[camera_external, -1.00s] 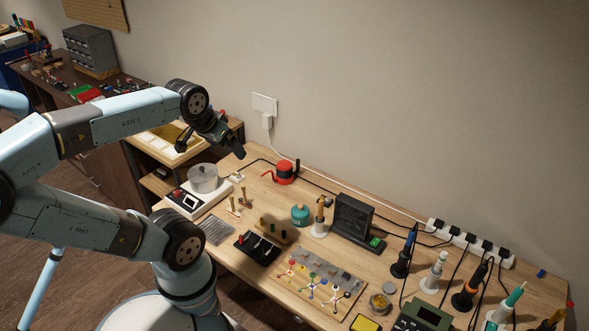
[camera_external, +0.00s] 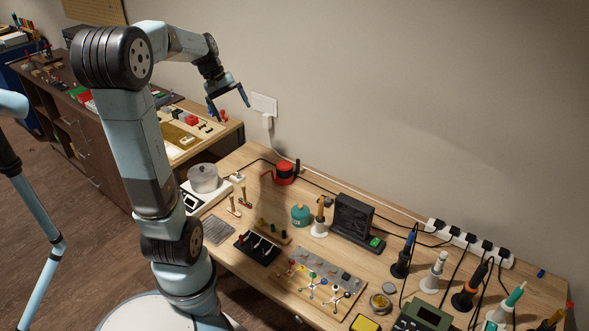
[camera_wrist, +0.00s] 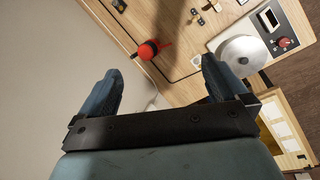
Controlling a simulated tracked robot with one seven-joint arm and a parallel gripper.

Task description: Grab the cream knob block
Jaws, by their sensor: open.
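I cannot pick out the cream knob block for certain. A small cream block (camera_external: 187,141) sits on the pale tray on the side bench in the external view, too small to show a knob clearly. My gripper (camera_external: 229,105) is open and empty, high above the back of the workbench, to the upper right of that block. In the wrist view my gripper (camera_wrist: 161,69) shows both fingers spread wide with nothing between them. The pale tray's compartments (camera_wrist: 283,118) show at the lower right there, partly cut off; no block is clear in them.
A red block (camera_external: 190,119) lies near the cream one. Soldering irons and cables crowd the right side. The air around my gripper is clear.

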